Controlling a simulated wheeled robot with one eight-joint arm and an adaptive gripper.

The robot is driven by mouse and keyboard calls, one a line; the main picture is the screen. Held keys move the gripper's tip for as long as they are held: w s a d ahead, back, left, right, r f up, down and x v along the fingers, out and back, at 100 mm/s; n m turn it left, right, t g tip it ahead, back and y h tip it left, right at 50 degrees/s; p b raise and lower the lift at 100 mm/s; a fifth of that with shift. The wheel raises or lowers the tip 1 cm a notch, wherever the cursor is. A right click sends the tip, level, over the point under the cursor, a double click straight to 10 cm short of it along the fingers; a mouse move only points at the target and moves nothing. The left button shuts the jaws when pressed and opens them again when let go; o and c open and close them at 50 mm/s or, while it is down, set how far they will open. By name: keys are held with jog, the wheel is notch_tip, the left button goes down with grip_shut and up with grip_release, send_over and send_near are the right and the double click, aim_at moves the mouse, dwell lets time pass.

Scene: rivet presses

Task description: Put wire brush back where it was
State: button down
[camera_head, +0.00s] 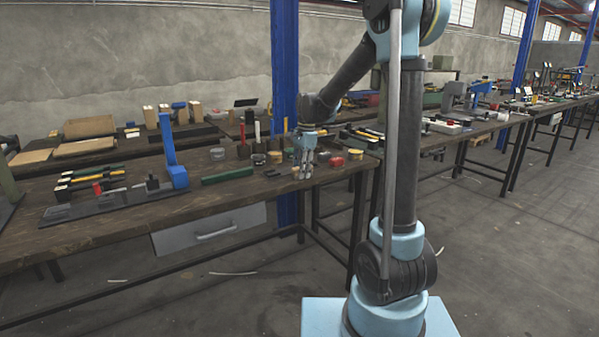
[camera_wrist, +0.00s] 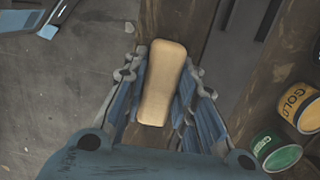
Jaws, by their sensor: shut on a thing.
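The wire brush (camera_wrist: 161,80) shows in the wrist view as a tan, rounded wooden block between my two fingers. My gripper (camera_head: 306,170) is shut on it, one finger along each side. The bristles are hidden from the wrist camera. In the head view my gripper points down at the right end of the near workbench (camera_head: 225,212), by its front edge. I cannot make out the brush there, nor tell whether it touches the bench top.
A gold can (camera_wrist: 298,107) and a green can (camera_wrist: 277,152) stand to the right of my gripper in the wrist view. A blue rivet press (camera_head: 170,150) stands further left on the bench. A long green bar (camera_head: 228,175) lies between. Grey floor shows beyond the bench edge.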

jog(key=shift+s+f, duration=0.3)
jog(key=shift+f, duration=0.05)
jog(key=c, duration=1.3)
grip_release()
jog(key=shift+c, duration=0.2)
jog(key=shift+o, duration=0.2)
jog(key=shift+w+f, duration=0.3)
jog(key=shift+w, duration=0.05)
jog(key=shift+r, duration=0.1)
jog(key=shift+s+r, duration=0.1)
